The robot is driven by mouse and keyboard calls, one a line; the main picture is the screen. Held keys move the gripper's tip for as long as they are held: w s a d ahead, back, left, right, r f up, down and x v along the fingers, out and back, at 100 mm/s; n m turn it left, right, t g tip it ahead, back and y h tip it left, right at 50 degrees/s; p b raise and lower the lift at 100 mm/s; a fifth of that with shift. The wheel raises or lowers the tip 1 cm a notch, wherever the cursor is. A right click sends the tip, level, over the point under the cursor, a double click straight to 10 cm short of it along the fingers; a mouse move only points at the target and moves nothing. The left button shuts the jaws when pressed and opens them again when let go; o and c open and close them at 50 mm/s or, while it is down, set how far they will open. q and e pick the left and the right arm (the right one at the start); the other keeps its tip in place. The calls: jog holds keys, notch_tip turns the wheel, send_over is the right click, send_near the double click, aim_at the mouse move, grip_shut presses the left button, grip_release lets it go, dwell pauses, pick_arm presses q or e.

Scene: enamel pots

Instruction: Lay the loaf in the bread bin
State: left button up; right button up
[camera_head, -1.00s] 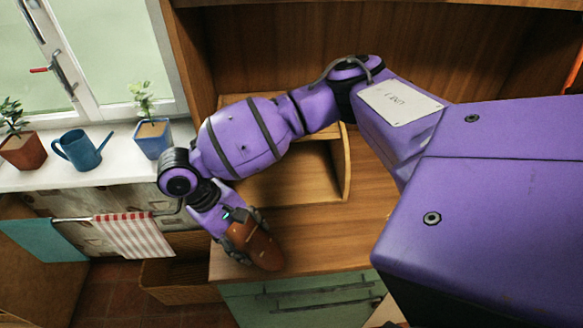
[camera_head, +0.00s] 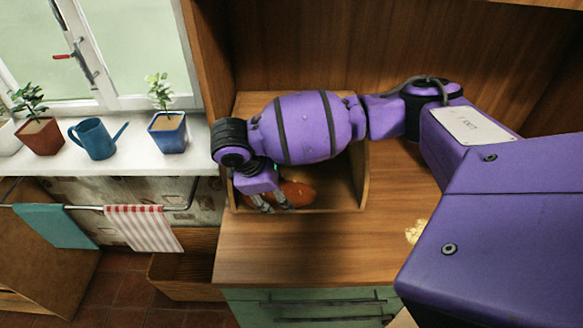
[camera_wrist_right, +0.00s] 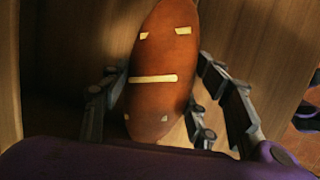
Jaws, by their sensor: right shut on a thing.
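The brown loaf (camera_head: 298,194) with pale score marks is between the fingers of my right gripper (camera_head: 270,205). The wrist view shows the loaf (camera_wrist_right: 160,55) with a finger of the right gripper (camera_wrist_right: 158,90) on each side. The bread bin (camera_head: 361,185) is an open wooden box on the counter. The loaf appears inside its opening, behind the low front edge. I cannot tell whether the loaf touches the bin floor. My right arm hides much of the bin's top and left part. My left gripper is not in view.
The wooden counter (camera_head: 300,250) is clear in front of the bin. A pale yellow lumpy thing (camera_head: 416,231) shows partly behind my arm. The windowsill at left holds a blue watering can (camera_head: 95,138) and potted plants. A striped towel (camera_head: 142,228) hangs below.

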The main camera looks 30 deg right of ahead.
aim_at(286, 183)
jog(key=d, duration=0.1)
jog(key=w+d, duration=0.1)
jog(key=d, duration=0.3)
jog(key=d+f, duration=0.1)
jog(key=d, duration=0.1)
jog(key=shift+w, duration=0.35)
jog(key=shift+w+a+f, duration=0.1)
jog(key=shift+f, duration=0.15)
jog(key=shift+f, duration=0.1)
jog(key=o, duration=1.5)
jog(key=s+a, duration=0.1)
jog(key=a, duration=0.3)
jog(key=s+a+r, duration=0.1)
jog(key=a, duration=0.3)
jog(key=s+a, duration=0.1)
jog(key=a, duration=0.3)
jog(key=shift+s+a+r, duration=0.1)
jog(key=shift+r, duration=0.1)
